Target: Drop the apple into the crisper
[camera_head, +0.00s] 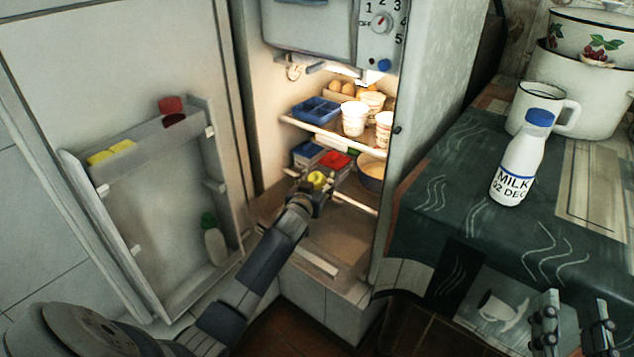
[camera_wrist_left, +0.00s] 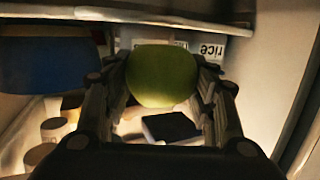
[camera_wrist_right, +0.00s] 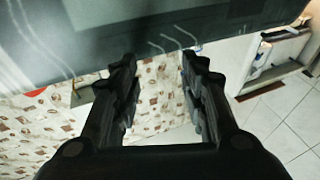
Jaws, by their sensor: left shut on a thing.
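The yellow-green apple (camera_head: 317,178) is between the fingers of my left gripper (camera_head: 316,184), inside the open fridge in the head view. The left wrist view shows the apple (camera_wrist_left: 162,76) with a finger (camera_wrist_left: 115,85) on each side of it. The crisper (camera_head: 318,262) appears to be the open brownish bin at the fridge's bottom, below the gripper; my left arm covers part of it. My right gripper (camera_head: 572,318) is open and empty at the lower right of the head view. Its spread fingers also show in the right wrist view (camera_wrist_right: 158,75).
The fridge door (camera_head: 150,200) stands open on the left. Shelves above the crisper hold a blue tray (camera_head: 316,109), cups (camera_head: 354,118), a red-topped box (camera_head: 334,160) and a bowl (camera_head: 371,172). A milk bottle (camera_head: 517,165) and mug (camera_head: 545,103) stand on the table at right.

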